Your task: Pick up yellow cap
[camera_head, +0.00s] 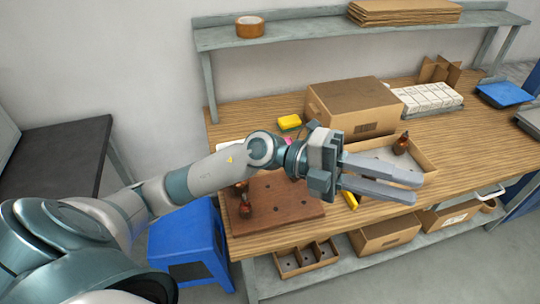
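My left gripper (416,189) reaches in from the left over the workbench (470,170). Its two long grey fingers point right and stand apart, with nothing seen between them. A small yellow piece (350,200) lies on the bench just below the fingers, partly hidden by the gripper. A yellow block (289,121) lies farther back, left of the cardboard box. I cannot tell for sure which of these is the yellow cap. My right gripper is not in view.
A brown board (285,212) with dark copper-coloured parts (246,207) lies at the front left. A shallow tray (425,158) holding another such part (402,144) is behind the fingers. A closed cardboard box (350,103) stands behind. A shelf (330,33) overhangs the back.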

